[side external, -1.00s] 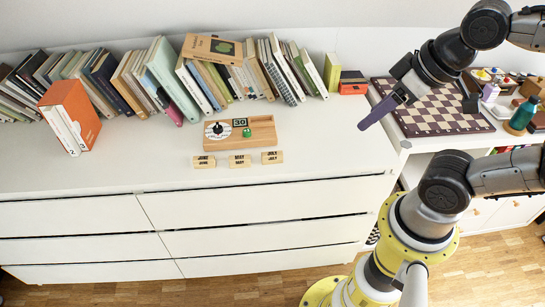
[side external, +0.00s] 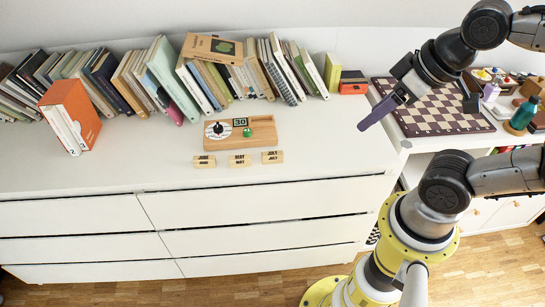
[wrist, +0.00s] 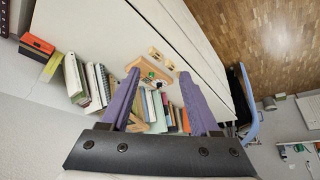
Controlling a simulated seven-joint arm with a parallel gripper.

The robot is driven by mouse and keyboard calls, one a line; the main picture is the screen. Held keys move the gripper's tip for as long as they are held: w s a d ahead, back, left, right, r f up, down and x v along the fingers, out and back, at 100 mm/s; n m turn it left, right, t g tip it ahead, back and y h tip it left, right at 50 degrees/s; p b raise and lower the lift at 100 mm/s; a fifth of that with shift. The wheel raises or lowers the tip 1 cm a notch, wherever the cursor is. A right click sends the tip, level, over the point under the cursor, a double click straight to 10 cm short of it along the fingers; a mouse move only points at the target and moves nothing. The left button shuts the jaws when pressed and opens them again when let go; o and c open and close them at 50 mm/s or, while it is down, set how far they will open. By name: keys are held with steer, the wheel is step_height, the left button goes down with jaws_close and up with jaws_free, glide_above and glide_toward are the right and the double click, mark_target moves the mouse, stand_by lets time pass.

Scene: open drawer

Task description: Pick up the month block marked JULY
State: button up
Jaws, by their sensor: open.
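The JULY block (side external: 272,157) is a small pale wooden block with dark lettering. It lies on the white dresser top, at the right end of a row of three in the side view. The MAY block (side external: 240,160) is in the middle and the JUNE block (side external: 204,161) at the left. Two small blocks (wrist: 155,53) show in the wrist view, their lettering too small to read. My gripper (side external: 363,127), with purple fingers, hangs above the dresser's right end, well right of the JULY block. In the wrist view my gripper (wrist: 160,75) is open and empty.
A wooden calendar board (side external: 263,133) with a dial, a 30 tile and a green knob sits behind the blocks. Books (side external: 160,75) line the back, with an orange box (side external: 84,105) at left. A chessboard (side external: 445,118) is at right. The dresser top right of JULY is clear.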

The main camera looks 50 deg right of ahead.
step_height(320, 180, up, 3)
steer(key=w+n, duration=0.3)
steer(key=n+g, duration=0.6)
glide_above(272, 153)
step_height(272, 153, down, 24)
steer(key=shift+r, duration=0.25)
steer(key=shift+f, duration=3.1)
jaws_close()
